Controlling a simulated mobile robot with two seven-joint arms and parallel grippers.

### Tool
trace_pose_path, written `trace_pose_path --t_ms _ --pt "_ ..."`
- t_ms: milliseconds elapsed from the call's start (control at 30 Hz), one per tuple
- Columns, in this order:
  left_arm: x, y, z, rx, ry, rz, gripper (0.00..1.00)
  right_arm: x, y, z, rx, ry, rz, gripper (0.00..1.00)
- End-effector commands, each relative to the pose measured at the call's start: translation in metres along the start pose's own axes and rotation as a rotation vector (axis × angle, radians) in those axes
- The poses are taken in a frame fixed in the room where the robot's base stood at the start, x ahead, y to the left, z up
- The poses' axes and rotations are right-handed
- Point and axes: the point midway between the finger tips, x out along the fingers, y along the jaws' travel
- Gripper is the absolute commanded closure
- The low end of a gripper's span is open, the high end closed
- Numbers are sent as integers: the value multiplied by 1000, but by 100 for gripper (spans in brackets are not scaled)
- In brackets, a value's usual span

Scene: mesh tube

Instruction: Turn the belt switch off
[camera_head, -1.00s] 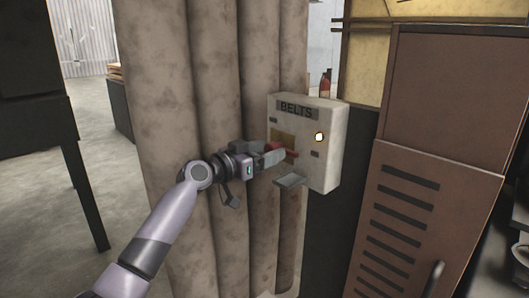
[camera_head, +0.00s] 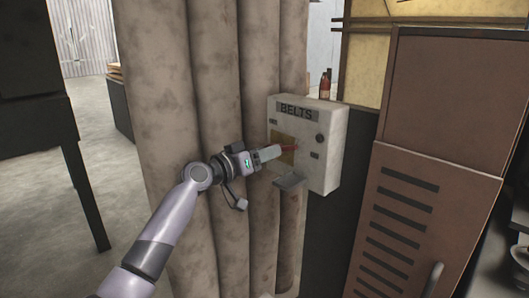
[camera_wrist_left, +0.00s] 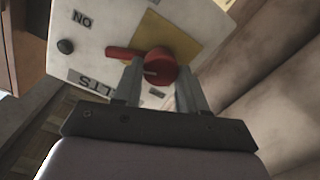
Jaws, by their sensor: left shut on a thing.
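The white switch box (camera_head: 331,158) labelled BELTS is on the pillar side, facing me. Its round lamp (camera_head: 320,138) is dark. The red switch (camera_head: 289,148) is on its front, partly hidden by my left gripper (camera_head: 280,151). In the left wrist view, the red switch (camera_wrist_left: 122,53) has a round hub and a lever pointing left, towards the lamp side. My left gripper (camera_wrist_left: 158,68) is shut on the hub, one finger on each side. An ON label (camera_wrist_left: 82,18) shows upside down near the dark lamp (camera_wrist_left: 66,46). My right gripper is out of view.
Thick ribbed pillars (camera_head: 165,120) stand to the left and behind my left arm. A brown vented cabinet (camera_head: 400,220) stands on the right. A small bottle (camera_head: 325,85) shows behind the box.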

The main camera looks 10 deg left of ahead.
Motion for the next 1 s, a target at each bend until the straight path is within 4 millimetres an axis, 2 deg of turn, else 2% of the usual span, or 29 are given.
trace_pose_path --t_ms 1000 --pt "0 -1 1 -947 -4 -1 89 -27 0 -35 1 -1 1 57"
